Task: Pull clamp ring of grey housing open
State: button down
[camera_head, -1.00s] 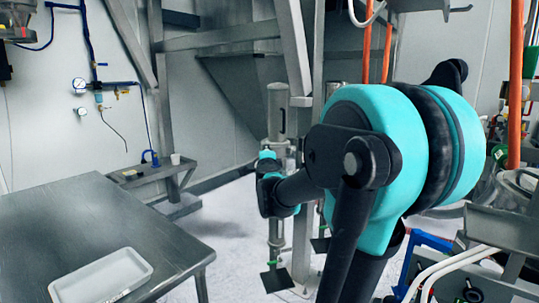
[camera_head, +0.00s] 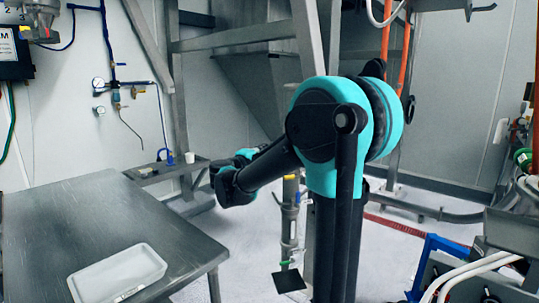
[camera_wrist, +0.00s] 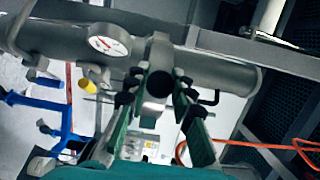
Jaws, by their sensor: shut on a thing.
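In the wrist view the grey housing (camera_wrist: 215,75) looks like a thick horizontal cylinder across the upper middle. A grey band (camera_wrist: 158,46), which looks like its clamp ring, stands upright around its middle. A dark round-ended handle (camera_wrist: 159,83) sticks out below the band towards the camera. My gripper (camera_wrist: 161,90) has its two green-sided fingers on either side of this handle and is shut on it. Where the fingers touch it is hard to see. In the head view my gripper, the housing and the ring cannot be made out.
A round gauge (camera_wrist: 109,40) sits left of the ring, with a yellow-capped part (camera_wrist: 95,76) below. An orange hose (camera_wrist: 255,144) runs at lower right. In the head view a metal table (camera_head: 95,225) carries a white tray (camera_head: 118,274); floor shows right of the table.

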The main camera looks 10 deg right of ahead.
jog(key=shift+w+a+m+g+h, duration=0.55)
jog(key=shift+m+g+h, duration=0.2)
jog(key=shift+g, duration=0.2)
jog(key=shift+w+a+m+g+h, duration=0.4)
jog(key=shift+w+m+g+h, duration=0.25)
jog(key=shift+g, duration=0.25)
jog(key=shift+w+a+m+g+h, duration=0.55)
jog(key=shift+m+g+h, duration=0.2)
jog(key=shift+g, duration=0.2)
jog(key=c, duration=1.3)
grip_release()
jog(key=shift+a, duration=0.1)
jog(key=v, duration=1.1)
jog(key=shift+a, duration=0.35)
